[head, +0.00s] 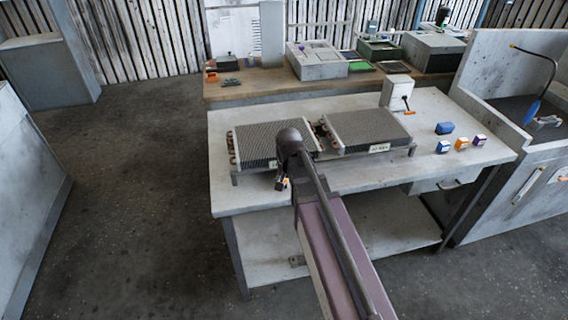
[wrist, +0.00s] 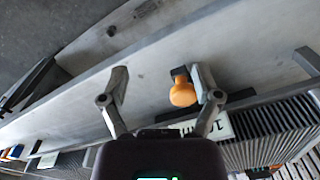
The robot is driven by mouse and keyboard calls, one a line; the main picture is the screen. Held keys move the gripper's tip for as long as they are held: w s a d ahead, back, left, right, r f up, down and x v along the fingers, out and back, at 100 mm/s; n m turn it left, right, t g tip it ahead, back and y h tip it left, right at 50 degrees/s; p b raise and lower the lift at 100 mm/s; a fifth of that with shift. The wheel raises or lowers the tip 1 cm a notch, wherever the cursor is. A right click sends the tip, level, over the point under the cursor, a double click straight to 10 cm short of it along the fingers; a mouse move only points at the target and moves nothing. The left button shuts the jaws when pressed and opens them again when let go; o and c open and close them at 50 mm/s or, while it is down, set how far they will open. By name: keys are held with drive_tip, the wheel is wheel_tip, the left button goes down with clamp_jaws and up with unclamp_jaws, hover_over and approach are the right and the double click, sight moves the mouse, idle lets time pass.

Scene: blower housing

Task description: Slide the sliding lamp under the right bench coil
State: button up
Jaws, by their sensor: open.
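Two finned coils sit side by side on a rack on the bench: the left coil (head: 262,138) and the right bench coil (head: 368,128). A small dark piece with an orange knob (head: 286,182), which looks like the sliding lamp, is at the rack's front below the left coil. In the wrist view its orange knob (wrist: 182,94) lies between my fingers, close to the right one; I cannot tell if they touch. My gripper (wrist: 161,78) is open and empty. In the head view my gripper (head: 281,184) is at the left coil's front, partly hidden by my arm.
The bench top (head: 450,180) is clear in front of the right coil. Several small blue, orange and purple boxes (head: 461,143) stand at its right. A grey box with an orange-ended lead (head: 396,92) is behind the right coil.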

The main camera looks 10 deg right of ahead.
drive_tip(key=w+r+m+p, duration=0.3)
drive_tip(key=w+r+p, duration=0.3)
drive_tip(key=r+p, duration=0.4)
wheel_tip(320, 180, up, 2)
drive_tip(key=shift+w+r+m+p, duration=0.15)
drive_tip(key=shift+m+p, duration=0.25)
wheel_tip(320, 180, down, 14)
drive_tip(key=b, duration=1.3)
drive_tip(key=shift+b, duration=0.4)
drive_tip(key=shift+r, duration=0.1)
clamp_jaws()
